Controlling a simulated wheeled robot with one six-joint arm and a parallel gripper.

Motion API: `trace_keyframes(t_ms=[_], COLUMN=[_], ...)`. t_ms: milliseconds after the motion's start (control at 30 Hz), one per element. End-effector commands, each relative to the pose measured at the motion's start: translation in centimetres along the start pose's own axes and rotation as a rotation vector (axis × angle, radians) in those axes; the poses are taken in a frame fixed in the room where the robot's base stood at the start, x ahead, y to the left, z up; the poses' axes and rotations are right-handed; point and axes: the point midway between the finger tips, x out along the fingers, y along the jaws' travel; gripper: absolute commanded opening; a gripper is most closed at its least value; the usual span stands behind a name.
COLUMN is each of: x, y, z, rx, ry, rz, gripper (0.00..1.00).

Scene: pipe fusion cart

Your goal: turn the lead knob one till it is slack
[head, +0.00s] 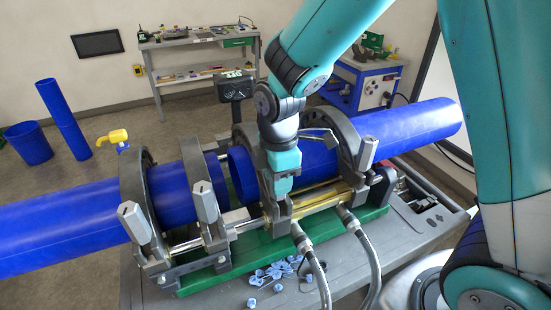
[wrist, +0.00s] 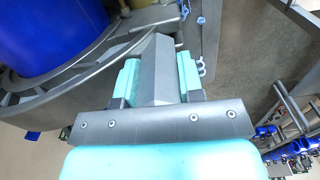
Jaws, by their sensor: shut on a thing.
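My gripper (head: 283,180) reaches down to the front of the pipe clamps in the head view and hides most of the knob there. In the wrist view my gripper (wrist: 158,85) has its teal pads closed on both sides of a grey, wedge-topped knob (wrist: 155,65). Similar grey knobs stand on the other clamps: one far left (head: 138,222), one left of my gripper (head: 205,200) and one to the right (head: 368,150). The frames do not show how tight the held knob is.
Blue pipes lie in the clamps, one at left (head: 60,232) and one at right (head: 415,125), with a gap between their ends. Hoses (head: 315,265) and small blue-grey pieces (head: 275,272) are in front. A workbench (head: 185,75) stands behind.

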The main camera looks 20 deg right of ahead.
Motion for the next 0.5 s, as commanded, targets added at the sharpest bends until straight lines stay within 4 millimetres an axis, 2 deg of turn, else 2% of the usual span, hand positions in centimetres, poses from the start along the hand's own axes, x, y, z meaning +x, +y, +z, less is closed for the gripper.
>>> trace_keyframes(t_ms=[333,500], x=[-0.17,-0.26], y=[0.28,0.26], z=[0.03,0.04], rx=[-0.065,-0.235], ry=[0.0,-0.001], rz=[0.009,0.008], gripper=[0.11,0.11])
